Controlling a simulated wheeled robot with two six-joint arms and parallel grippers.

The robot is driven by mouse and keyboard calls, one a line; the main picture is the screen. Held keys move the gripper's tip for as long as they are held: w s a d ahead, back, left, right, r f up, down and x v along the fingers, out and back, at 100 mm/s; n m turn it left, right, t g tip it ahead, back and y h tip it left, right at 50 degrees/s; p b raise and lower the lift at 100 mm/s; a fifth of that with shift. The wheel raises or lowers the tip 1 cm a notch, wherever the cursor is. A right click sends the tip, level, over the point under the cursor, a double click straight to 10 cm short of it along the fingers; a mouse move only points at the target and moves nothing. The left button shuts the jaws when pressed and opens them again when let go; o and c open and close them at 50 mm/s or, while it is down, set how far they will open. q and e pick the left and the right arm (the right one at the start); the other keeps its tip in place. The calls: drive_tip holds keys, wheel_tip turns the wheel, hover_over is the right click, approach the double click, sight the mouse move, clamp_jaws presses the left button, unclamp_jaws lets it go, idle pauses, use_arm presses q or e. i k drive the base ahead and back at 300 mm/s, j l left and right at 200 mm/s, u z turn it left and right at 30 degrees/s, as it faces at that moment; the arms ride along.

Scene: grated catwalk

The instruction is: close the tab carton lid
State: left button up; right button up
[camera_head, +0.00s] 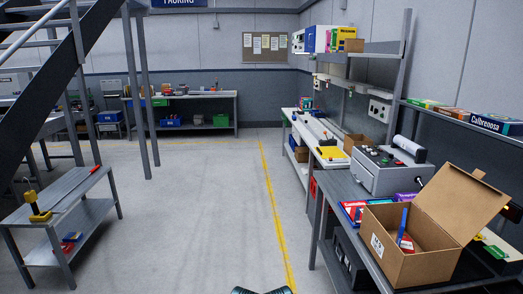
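The brown tab carton (425,266) stands on the grey workbench at the lower right. Its lid (459,203) is open, raised and tilted back to the right, with a small tab at its upper edge. A blue upright item (402,224) and a red and white item (406,243) show inside the carton. The rest of its inside is partly hidden by the front walls. A small dark part, likely mine, shows at the bottom edge.
A grey machine (389,170) with a white roll stands behind the carton. Flat colourful boxes (353,211) lie left of it, and yellowish items lie to its right. A low side table (70,196) is at the left. The floor (200,220) between is clear.

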sight(458, 200)
drive_tip(key=i+j, duration=0.1)
drive_tip(key=i, duration=1.15)
drive_tip(key=i+j+z, duration=0.1)
drive_tip(key=z, duration=0.55)
drive_tip(key=i+z, duration=0.1)
drive_tip(key=z, duration=1.1)
